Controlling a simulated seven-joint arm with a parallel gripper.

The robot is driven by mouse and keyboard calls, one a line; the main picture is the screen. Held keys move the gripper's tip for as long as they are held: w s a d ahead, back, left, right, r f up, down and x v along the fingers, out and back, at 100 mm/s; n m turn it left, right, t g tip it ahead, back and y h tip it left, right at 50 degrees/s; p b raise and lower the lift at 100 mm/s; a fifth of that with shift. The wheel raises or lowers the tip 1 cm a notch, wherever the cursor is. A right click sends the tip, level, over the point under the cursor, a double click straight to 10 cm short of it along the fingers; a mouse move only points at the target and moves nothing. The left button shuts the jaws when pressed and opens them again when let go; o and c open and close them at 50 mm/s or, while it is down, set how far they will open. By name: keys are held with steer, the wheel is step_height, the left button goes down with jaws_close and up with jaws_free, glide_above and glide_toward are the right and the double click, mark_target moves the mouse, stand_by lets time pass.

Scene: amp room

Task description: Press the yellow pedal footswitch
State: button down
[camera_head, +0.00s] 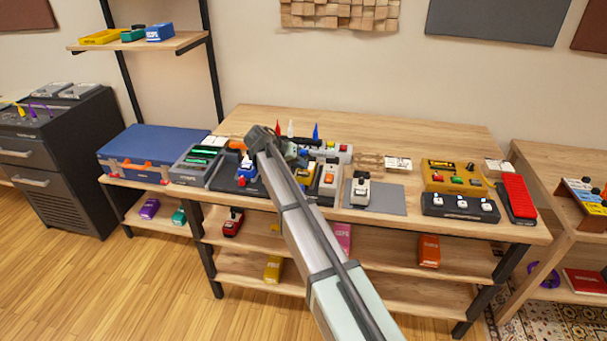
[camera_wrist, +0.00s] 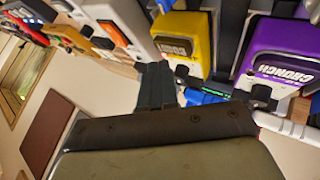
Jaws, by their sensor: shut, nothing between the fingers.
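In the wrist view a yellow pedal (camera_wrist: 190,38) with a dark label stands just beyond my gripper (camera_wrist: 156,68). The two dark fingers are together with nothing between them. Their tips are near the yellow pedal's lower-left corner; I cannot tell whether they touch it. A small red spot shows at that corner. I cannot make out the pedal's footswitch clearly. In the head view my arm reaches over the pedalboard (camera_head: 232,185) on the table and covers part of it.
A purple pedal (camera_wrist: 282,60) stands right of the yellow one in the wrist view, with a blue plug (camera_wrist: 200,97) below. A grey pedal with an orange switch (camera_wrist: 120,32) is to the left. The table (camera_head: 400,125) is bare behind the gear. A mustard unit (camera_head: 436,165) stands right.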

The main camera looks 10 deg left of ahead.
mark_target(300, 174)
steer(key=shift+r, duration=0.15)
steer(key=shift+r, duration=2.45)
